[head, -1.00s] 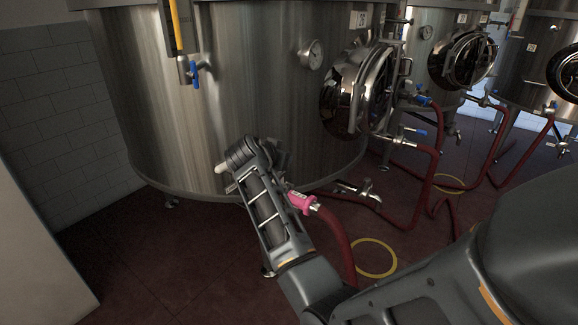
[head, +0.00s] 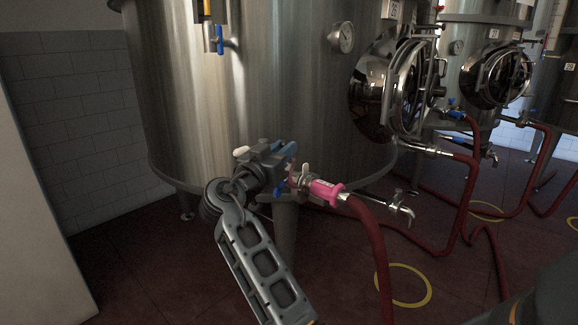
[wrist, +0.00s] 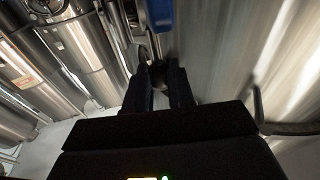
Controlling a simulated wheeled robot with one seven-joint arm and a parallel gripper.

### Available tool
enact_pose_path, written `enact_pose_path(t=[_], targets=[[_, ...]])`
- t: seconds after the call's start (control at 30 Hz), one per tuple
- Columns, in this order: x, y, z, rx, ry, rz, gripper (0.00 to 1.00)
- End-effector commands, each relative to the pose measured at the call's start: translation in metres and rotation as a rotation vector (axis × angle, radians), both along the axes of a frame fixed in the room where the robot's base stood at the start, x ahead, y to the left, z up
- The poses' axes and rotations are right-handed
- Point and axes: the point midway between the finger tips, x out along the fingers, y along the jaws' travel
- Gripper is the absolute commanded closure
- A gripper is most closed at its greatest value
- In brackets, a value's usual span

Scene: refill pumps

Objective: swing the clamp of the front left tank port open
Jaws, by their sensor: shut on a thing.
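The tank (head: 270,90) is a large steel cylinder. At its low front is a port with a pink fitting (head: 325,190) and a dark red hose (head: 375,240). The port's clamp (head: 300,179) is small and partly hidden behind my gripper in the head view. My gripper (head: 284,163) is at the port, just left of the pink fitting. In the wrist view, its two dark fingers (wrist: 160,80) are close together around a small dark part at their tips, which I take to be the clamp. Its exact shape and how far it stands open cannot be told.
A blue handle (wrist: 160,14) is just beyond the fingertips in the wrist view. A round manway door (head: 400,90) and a steel tap (head: 398,208) are to the right. More hoses and tanks stand behind. A yellow ring (head: 403,286) is on the dark red floor.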

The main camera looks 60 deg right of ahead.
Motion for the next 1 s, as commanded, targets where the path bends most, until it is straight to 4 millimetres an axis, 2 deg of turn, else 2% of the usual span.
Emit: enact_pose_path(t=[0.03,0.17,0.53,1.0], targets=[[0.001,0.003,-0.01,-0.024,0.005,0.0,1.0],[0.002,0.01,-0.013,-0.076,0.017,0.001,1.0],[0.004,0.019,-0.014,-0.158,0.039,-0.002,1.0],[0.004,0.02,-0.013,-0.166,0.042,-0.002,1.0]])
